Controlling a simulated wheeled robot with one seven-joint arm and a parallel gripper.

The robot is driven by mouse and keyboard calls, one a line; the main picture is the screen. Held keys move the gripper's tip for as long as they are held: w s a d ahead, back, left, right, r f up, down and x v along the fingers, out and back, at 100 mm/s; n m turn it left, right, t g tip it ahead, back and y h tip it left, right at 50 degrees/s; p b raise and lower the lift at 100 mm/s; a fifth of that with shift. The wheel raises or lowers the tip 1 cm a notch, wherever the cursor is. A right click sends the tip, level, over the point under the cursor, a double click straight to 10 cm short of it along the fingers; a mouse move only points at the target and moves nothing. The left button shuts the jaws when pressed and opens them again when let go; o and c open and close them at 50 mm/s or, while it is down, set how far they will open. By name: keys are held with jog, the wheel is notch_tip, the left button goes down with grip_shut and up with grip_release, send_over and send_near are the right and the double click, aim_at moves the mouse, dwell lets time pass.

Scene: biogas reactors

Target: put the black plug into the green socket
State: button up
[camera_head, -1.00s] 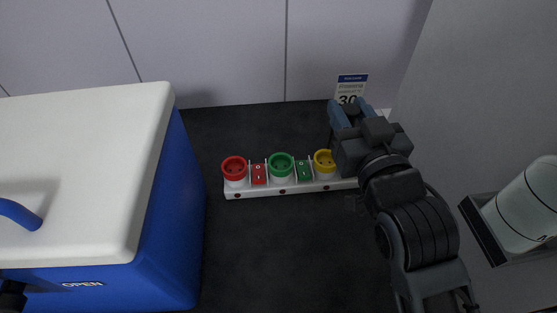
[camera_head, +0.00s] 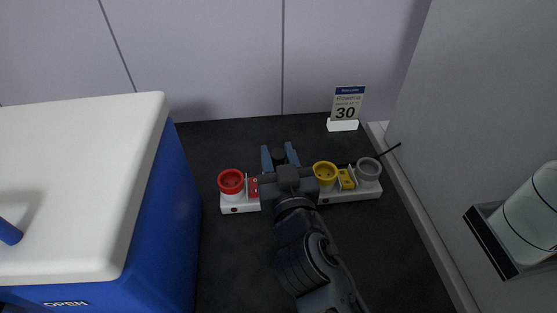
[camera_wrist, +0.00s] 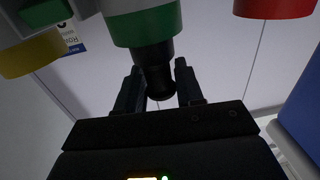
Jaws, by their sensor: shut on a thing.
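My gripper (camera_head: 279,152) is shut on the black plug (camera_wrist: 155,72), which sits between its two fingers in the wrist view. The green socket (camera_wrist: 145,24) is at the top of the wrist view, in line with the plug. The plug's end meets the socket's green rim there; I cannot tell how far inside it is. In the head view my gripper and arm hide the green socket, and only a dark bit of the plug shows between the blue fingers.
The white power strip (camera_head: 348,196) lies on the dark worktop, with a red socket (camera_head: 231,182), yellow socket (camera_head: 325,173) and grey socket (camera_head: 369,169). A blue cooler (camera_head: 165,210) stands left, a sign (camera_head: 346,104) at the back. A thin dark cord (camera_head: 390,150) runs right.

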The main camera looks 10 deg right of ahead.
jog(key=shift+f, duration=0.45)
jog(key=shift+f+b, duration=0.35)
jog(key=shift+b, duration=0.1)
jog(key=o, duration=1.1)
jog(key=shift+c, duration=0.2)
jog(key=shift+r, duration=0.1)
jog(key=shift+r+p, duration=0.45)
jog(key=shift+p, duration=0.25)
jog(key=s+d+b, duration=0.1)
jog(key=s+b, duration=0.3)
jog(key=s, duration=0.8)
jog(key=shift+f, duration=0.2)
